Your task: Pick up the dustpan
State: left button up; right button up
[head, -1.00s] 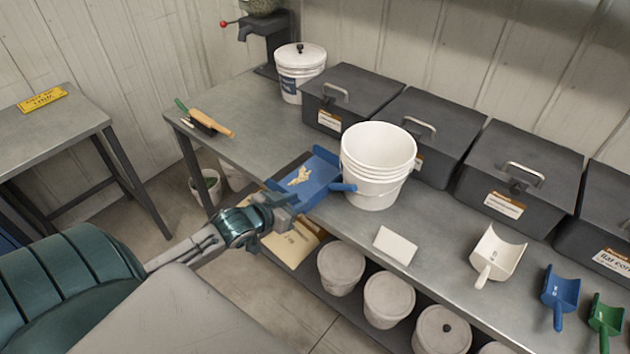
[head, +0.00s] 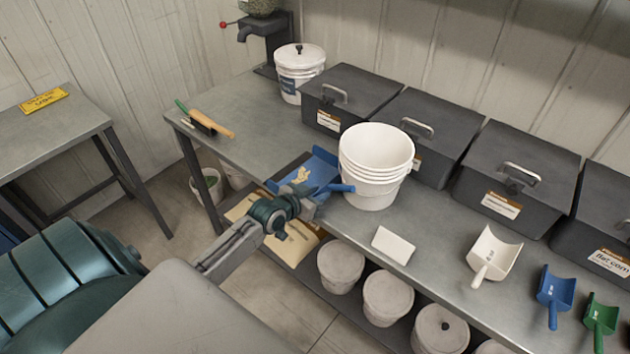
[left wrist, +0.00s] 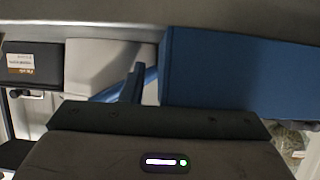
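The blue dustpan (head: 322,162) lies at the front edge of the long bench, left of the stacked white buckets, with pale yellow debris in it. Its blue handle (head: 343,188) points right, close to the buckets. My left gripper (head: 318,198) is at the near side of the dustpan, beside the handle, and covers part of the pan. In the left wrist view the blue pan (left wrist: 235,75) fills the upper right, with a blue handle part (left wrist: 151,76) to its left. My right gripper is out of view.
The stacked white buckets (head: 375,165) stand just right of the dustpan. Dark lidded bins (head: 425,130) line the back. A hand brush (head: 210,122) lies at the bench's left end. A white block (head: 394,245) and several scoops lie to the right.

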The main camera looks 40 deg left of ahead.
pick_arm(q)
jog(key=shift+s, duration=0.1)
grip_shut()
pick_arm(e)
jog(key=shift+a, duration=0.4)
pick_arm(q)
jog(key=shift+a+r, duration=0.1)
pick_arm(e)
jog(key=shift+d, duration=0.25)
